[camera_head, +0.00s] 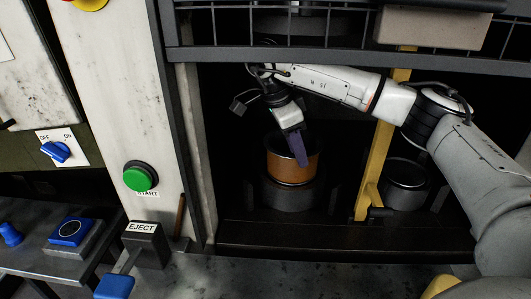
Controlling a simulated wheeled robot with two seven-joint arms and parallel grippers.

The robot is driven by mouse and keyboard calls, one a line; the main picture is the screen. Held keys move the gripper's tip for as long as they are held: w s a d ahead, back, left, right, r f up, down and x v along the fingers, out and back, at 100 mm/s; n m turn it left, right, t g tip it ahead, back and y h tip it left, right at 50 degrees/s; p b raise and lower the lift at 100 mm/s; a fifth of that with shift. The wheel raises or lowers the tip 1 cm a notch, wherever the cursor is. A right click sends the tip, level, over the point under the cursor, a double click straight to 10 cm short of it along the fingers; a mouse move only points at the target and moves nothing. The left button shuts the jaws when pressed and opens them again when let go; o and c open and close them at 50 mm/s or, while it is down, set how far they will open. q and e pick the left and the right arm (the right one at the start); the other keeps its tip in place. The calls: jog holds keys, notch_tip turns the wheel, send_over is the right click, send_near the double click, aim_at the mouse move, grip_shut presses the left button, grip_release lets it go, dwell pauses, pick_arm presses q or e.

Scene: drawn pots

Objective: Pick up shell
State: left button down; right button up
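The shell is an orange-brown, open-topped cylinder (287,172) that stands upright on a dark round base (290,196) inside the machine bay. My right arm reaches in from the right, and my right gripper (300,158) points down at the shell. A dark purple finger crosses the shell's rim and overlaps its opening. I cannot tell whether the fingers close on the wall. My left gripper is not in view.
A yellow upright bar (383,140) stands right of the shell, with another dark round base (405,178) beyond it. A dark mesh frame (270,54) crosses above. A white panel with a green START button (140,177) and an EJECT lever (145,240) are at left.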

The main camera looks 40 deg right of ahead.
aim_at(307, 175)
jog(key=shift+x, duration=1.3)
jog(key=x, duration=0.4)
jog(key=shift+d+f+p, duration=0.2)
jog(key=shift+f+p, duration=0.15)
jog(key=shift+p, duration=0.05)
grip_shut()
